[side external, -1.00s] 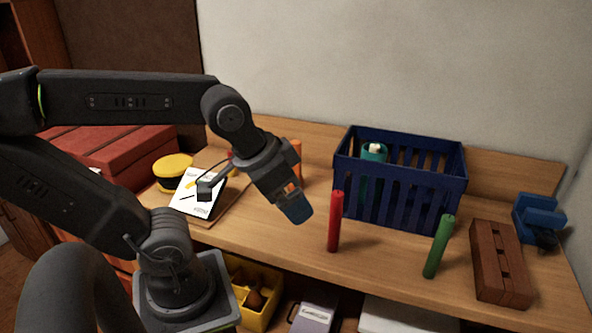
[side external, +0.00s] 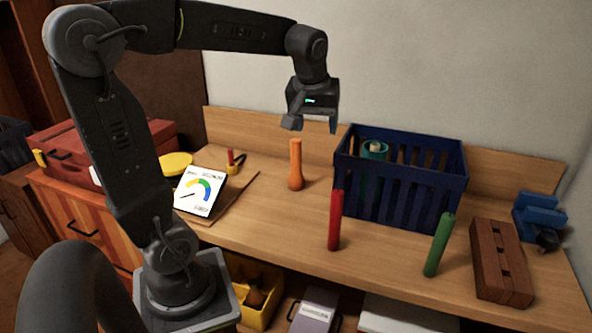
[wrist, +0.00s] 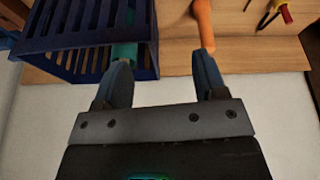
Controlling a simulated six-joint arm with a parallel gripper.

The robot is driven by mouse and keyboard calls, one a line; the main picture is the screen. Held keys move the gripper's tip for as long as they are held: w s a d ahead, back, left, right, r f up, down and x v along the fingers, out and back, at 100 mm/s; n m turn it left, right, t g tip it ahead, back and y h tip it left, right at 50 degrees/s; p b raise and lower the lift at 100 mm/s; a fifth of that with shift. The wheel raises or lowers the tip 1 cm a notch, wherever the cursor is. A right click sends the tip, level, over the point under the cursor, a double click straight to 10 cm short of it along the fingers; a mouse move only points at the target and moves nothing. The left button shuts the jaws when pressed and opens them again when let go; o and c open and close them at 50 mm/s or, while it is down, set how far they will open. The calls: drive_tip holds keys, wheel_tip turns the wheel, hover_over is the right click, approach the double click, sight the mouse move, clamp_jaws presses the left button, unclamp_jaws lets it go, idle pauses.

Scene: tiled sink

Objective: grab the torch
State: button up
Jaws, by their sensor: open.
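The orange torch (side external: 296,168) stands upright on the wooden bench, left of the blue basket. My gripper (side external: 312,124) is above and slightly right of the torch in the side view, pointing down, with its fingers apart and nothing between them. In the wrist view the torch (wrist: 203,22) shows at the top, just beyond the tip of the right finger of my gripper (wrist: 162,56), and part of it may be hidden by that finger. No contact with the torch is visible.
The blue slatted basket (side external: 400,185) holds a teal cylinder (side external: 374,150). Red (side external: 335,220) and green (side external: 439,246) sticks stand in front. A brown block (side external: 500,262) and blue vise (side external: 538,217) are right. A gauge display (side external: 199,192) and screwdriver (side external: 231,162) are left.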

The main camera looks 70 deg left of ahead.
sight(296, 140)
drive_tip(key=w+a+f+n+g, duration=0.15)
drive_tip(key=a+n, duration=0.25)
drive_tip(key=a, duration=0.4)
drive_tip(key=w+a+f+n+g, duration=0.1)
drive_tip(key=w+a+f+n, duration=0.2)
drive_tip(key=a, duration=0.6)
drive_tip(key=shift+n+y, duration=0.4)
drive_tip(key=x, duration=0.6)
drive_tip(key=shift+s+a, duration=0.15)
drive_tip(key=shift+s, duration=0.2)
drive_tip(key=shift+x, duration=3.2)
drive_tip(key=shift+w, duration=0.15)
clamp_jaws()
